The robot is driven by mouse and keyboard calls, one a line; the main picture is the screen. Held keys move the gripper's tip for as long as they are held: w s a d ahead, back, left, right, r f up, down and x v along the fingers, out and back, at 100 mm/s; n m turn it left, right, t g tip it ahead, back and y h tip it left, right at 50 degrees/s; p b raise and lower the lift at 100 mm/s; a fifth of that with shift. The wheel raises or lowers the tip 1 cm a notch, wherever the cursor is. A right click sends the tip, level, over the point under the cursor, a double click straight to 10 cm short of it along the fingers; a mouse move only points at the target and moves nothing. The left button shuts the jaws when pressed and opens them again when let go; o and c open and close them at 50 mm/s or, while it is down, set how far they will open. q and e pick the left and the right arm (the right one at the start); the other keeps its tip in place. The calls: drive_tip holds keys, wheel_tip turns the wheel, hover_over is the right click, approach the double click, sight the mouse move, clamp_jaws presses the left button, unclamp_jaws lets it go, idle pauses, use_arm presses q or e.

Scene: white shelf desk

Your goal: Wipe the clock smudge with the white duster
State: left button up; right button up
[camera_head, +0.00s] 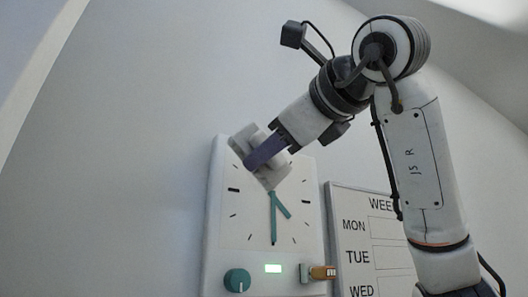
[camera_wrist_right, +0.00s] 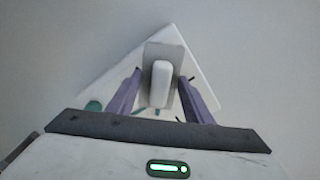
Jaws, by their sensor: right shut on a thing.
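The clock (camera_head: 229,212) is a white upright panel on the wall with black tick marks and teal hands. It also shows, turned, in the right wrist view (camera_wrist_right: 103,80). The white duster (camera_head: 272,180), a pale block with a raised handle, is in front of the clock's upper part; it also shows in the right wrist view (camera_wrist_right: 160,82). My right gripper (camera_head: 262,157) is shut on the duster's handle, with purple fingers on both sides of it (camera_wrist_right: 160,92). I cannot tell whether the duster touches the clock. No smudge is visible; the duster hides part of the face. My left gripper is not in view.
The wall to the left is clear.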

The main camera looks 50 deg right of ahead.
drive_tip(key=shift+s, duration=0.1)
drive_tip(key=v, duration=0.2)
drive_tip(key=shift+s+a, duration=0.15)
drive_tip(key=shift+s, duration=0.25)
idle(0.5)
drive_tip(key=shift+x, duration=3.35)
drive_tip(key=shift+x, duration=1.15)
